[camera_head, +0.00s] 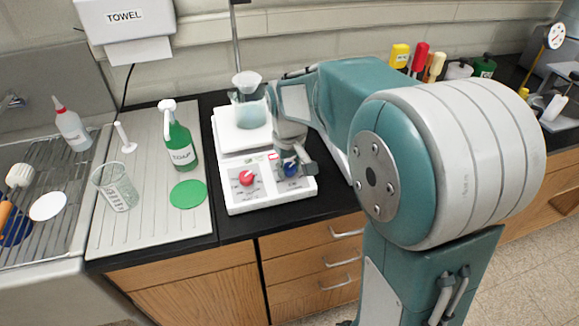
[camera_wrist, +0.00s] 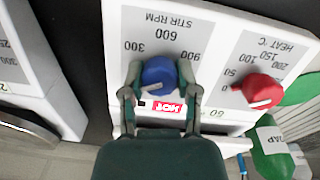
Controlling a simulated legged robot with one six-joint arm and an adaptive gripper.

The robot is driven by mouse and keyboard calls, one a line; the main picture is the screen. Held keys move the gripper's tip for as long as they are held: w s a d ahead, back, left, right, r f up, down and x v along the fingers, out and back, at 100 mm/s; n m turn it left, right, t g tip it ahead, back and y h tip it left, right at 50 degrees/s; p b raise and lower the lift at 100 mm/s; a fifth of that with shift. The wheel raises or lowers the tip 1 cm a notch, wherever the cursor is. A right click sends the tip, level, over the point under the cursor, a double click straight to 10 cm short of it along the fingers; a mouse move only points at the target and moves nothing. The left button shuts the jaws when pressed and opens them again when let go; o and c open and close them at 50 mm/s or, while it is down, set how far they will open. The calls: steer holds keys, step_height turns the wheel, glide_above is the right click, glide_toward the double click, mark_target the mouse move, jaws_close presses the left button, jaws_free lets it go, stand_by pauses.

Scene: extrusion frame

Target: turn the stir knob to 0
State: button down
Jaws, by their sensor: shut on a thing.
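The stir knob is blue (camera_wrist: 158,74) and sits under the "STIR RPM" label, which shows 300, 600 and 900 around it. My gripper (camera_wrist: 159,79) is shut on it, one finger on each side. A pale mark on the knob seems to face the lower left in the wrist view. The 0 mark is not readable there; a finger may hide it. In the head view the blue knob (camera_head: 290,168) is at the front right of the white hotplate stirrer (camera_head: 240,200), partly covered by my gripper (camera_head: 291,160).
The red heat knob (camera_wrist: 262,90) is close beside the blue one. A beaker (camera_head: 251,110) with a funnel stands on the hotplate. A green soap bottle (camera_head: 180,145) and an empty beaker (camera_head: 114,188) stand to the left. The black counter in front of the hotplate is narrow.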

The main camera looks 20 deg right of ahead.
mark_target(287, 168)
steer(key=shift+n, duration=0.3)
steer(key=shift+c, duration=1.7)
jaws_free()
steer(key=shift+w, duration=0.1)
steer(key=shift+a, duration=0.1)
step_height(287, 168, up, 12)
steer(key=shift+s+a, duration=0.3)
steer(key=shift+s, duration=0.1)
steer(key=shift+f, duration=0.1)
